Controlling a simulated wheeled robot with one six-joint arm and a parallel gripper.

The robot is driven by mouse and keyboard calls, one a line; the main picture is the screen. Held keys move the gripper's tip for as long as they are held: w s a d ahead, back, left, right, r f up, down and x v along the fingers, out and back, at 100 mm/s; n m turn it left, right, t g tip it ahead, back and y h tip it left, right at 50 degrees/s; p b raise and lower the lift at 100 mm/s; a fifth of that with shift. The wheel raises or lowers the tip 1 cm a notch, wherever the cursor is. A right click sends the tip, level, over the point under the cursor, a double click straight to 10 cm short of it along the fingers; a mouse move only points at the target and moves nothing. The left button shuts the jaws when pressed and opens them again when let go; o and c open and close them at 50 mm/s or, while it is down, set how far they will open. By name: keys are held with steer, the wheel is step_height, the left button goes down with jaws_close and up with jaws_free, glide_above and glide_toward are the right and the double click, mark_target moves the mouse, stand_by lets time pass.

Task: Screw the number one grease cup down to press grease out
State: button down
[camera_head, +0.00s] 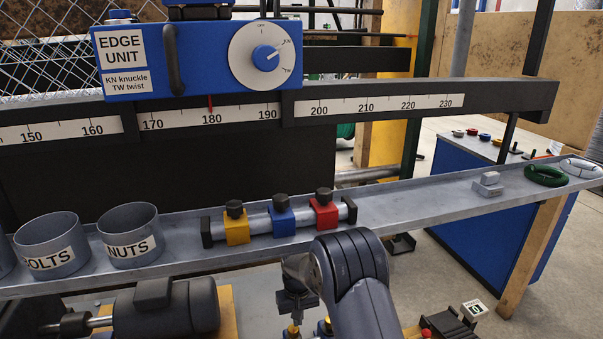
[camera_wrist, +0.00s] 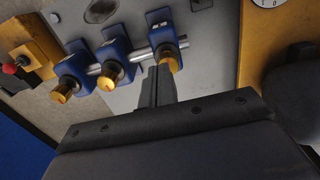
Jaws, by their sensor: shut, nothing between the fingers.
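Several yellow-brass grease cups show in the wrist view: a left cup (camera_wrist: 62,91), a middle cup (camera_wrist: 107,80) and a right cup (camera_wrist: 169,60). Each sits on a blue block joined along a silver rod (camera_wrist: 138,57). I cannot read any number on them, so which is number one is unclear. My gripper (camera_wrist: 159,70) is shut and empty, its fingertips right beside the right cup; I cannot tell if they touch it. In the head view my gripper (camera_head: 294,308) points down below the shelf, over small yellow cup tops (camera_head: 293,329) that are mostly cut off.
A grey shelf (camera_head: 420,213) crosses behind my arm, with cans marked BOLTS (camera_head: 50,243) and NUTS (camera_head: 130,235). A clamp bar holds yellow (camera_head: 236,230), blue (camera_head: 282,221) and red (camera_head: 324,214) blocks. A dark motor (camera_head: 168,310) stands left of the gripper.

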mark_target(293, 331)
step_height(293, 331, down, 7)
steer(key=b, duration=0.3)
steer(key=shift+r+b, duration=0.15)
steer(key=shift+b, duration=0.2)
steer(key=shift+w+a, duration=0.1)
steer(key=shift+w, duration=0.05)
stand_by(0.5)
steer(key=shift+a+r+p, duration=0.1)
steer(key=shift+a+p, duration=0.45)
stand_by(0.3)
